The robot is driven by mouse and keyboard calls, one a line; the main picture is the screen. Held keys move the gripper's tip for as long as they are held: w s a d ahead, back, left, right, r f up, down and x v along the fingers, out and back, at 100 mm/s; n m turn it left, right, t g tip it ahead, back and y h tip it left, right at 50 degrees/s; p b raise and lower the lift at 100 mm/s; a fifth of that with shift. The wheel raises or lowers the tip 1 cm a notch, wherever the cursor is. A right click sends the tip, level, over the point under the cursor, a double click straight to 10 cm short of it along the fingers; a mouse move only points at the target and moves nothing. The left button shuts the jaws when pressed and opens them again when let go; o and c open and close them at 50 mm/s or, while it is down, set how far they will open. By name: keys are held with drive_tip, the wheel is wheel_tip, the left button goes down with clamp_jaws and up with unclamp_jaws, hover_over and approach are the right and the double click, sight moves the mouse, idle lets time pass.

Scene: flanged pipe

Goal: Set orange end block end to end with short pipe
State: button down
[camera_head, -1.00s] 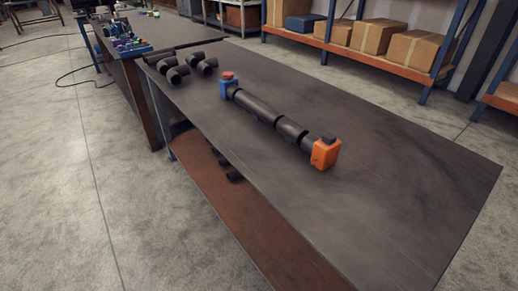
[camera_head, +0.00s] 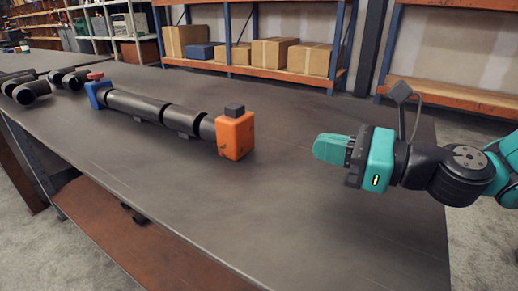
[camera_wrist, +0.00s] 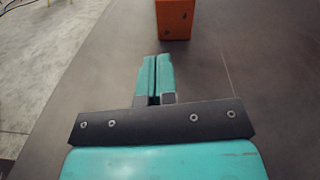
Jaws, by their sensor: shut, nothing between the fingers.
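The orange end block (camera_head: 235,134), with a dark knob on top, stands at the right end of a row of black pipe on the table. It also shows in the wrist view (camera_wrist: 175,18), ahead of the fingers. The short pipe (camera_head: 207,128) lies against the block's left side in line with it; I see no clear gap. A longer black pipe (camera_head: 138,106) continues the row left to a blue end block (camera_head: 98,92) with a red knob. My gripper (camera_head: 328,148) is shut and empty, to the right of the orange block and apart from it. It also shows in the wrist view (camera_wrist: 153,75).
Black pipe elbows (camera_head: 32,90) lie at the table's far left. The grey table (camera_head: 300,215) is clear in front of the row and around my gripper. A shelf with cardboard boxes (camera_head: 271,52) stands behind the table.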

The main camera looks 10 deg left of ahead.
sight(244, 125)
drive_tip(key=shift+w+d+f+m+t, duration=0.15)
drive_tip(key=shift+w+f+m+t, duration=0.3)
drive_tip(key=shift+w+m, duration=0.3)
drive_tip(key=shift+w+r+m+p, duration=0.15)
drive_tip(key=shift+w+m+p, duration=0.05)
drive_tip(key=shift+m+p, duration=0.1)
drive_tip(key=p+x, duration=0.4)
drive_tip(key=shift+s+r, duration=0.2)
drive_tip(key=shift+r, duration=0.2)
drive_tip(key=x, duration=0.6)
drive_tip(key=p+x, duration=0.1)
drive_tip(key=x, duration=0.3)
drive_tip(key=shift+f, duration=0.4)
drive_tip(key=shift+a+r+p, duration=0.2)
drive_tip(key=shift+a+p, duration=0.15)
drive_tip(key=shift+p, duration=0.4)
drive_tip(key=shift+w+a+f+p, duration=0.1)
drive_tip(key=shift+w+a+p, duration=0.1)
drive_tip(key=shift+a+p, duration=0.35)
drive_tip(key=shift+d+f, duration=0.1)
